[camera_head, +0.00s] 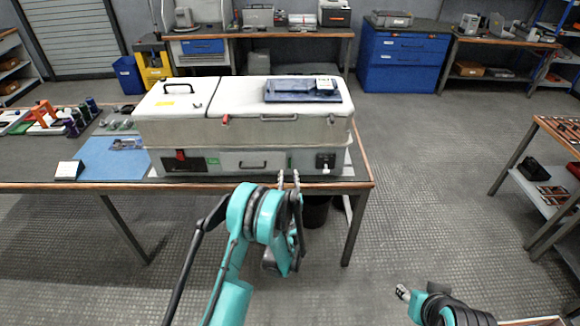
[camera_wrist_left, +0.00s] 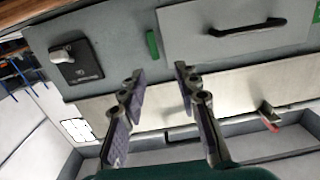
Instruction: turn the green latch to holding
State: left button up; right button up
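The grey capacitor bank (camera_head: 230,132) stands on the workbench. In the left wrist view, a narrow green bar (camera_wrist_left: 152,44), apparently the green latch, stands nearly upright on its front panel. It lies between a black plate with a pale lever (camera_wrist_left: 75,62) and a drawer panel with a black handle (camera_wrist_left: 248,27). My right gripper (camera_head: 402,292) is low at right, too small to read.
Another green piece (camera_head: 213,161) sits left of the drawer handle, with a red latch (camera_head: 181,155) farther left. A blue mat (camera_head: 105,160) and small parts lie left on the bench. A dark folder (camera_head: 300,96) lies on the lid.

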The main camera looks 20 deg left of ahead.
aim_at(290, 164)
pick_arm(q)
jog(key=w, duration=0.2)
jog(key=w+a+f+b, duration=0.1)
jog(key=w, duration=0.1)
jog(key=w+b, duration=0.1)
jog(key=w, duration=0.1)
jog(key=shift+w+a+f, duration=0.15)
jog(key=shift+w+f, duration=0.05)
jog(key=shift+f, duration=0.2)
jog(key=shift+w+a+r, duration=0.1)
jog(key=shift+w+a, duration=0.05)
jog(key=shift+w, duration=0.4)
grip_shut()
